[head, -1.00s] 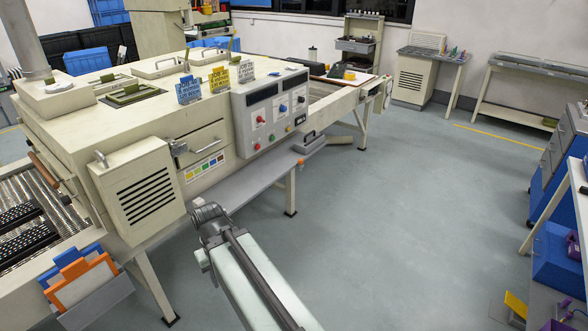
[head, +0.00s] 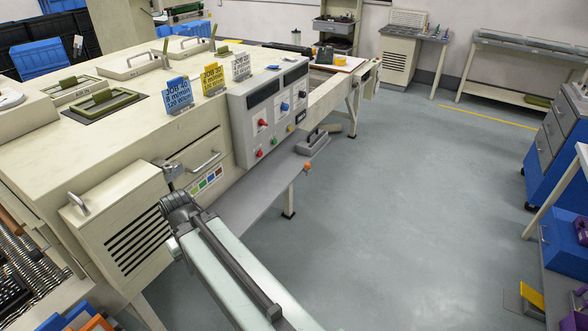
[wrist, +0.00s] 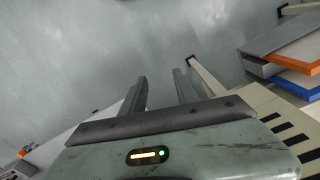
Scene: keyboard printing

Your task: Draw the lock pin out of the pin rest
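A small orange knob (head: 307,166) stands at the outer edge of the grey shelf (head: 250,190) on the front of the cream machine. An orange spot (wrist: 22,154) shows at the lower left of the wrist view. I cannot tell whether either is the lock pin, and no pin rest can be made out clearly. My gripper (wrist: 160,88) shows in the wrist view with its two fingers apart and nothing between them. It points at bare grey floor. In the head view the arm's upper part is in front of the machine, and the gripper is not visible.
The cream machine (head: 110,140) fills the left, with a control panel (head: 270,115) and a louvred box (head: 118,225) at its front. A grey-handled block (head: 312,142) sits on the shelf. The floor between is clear.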

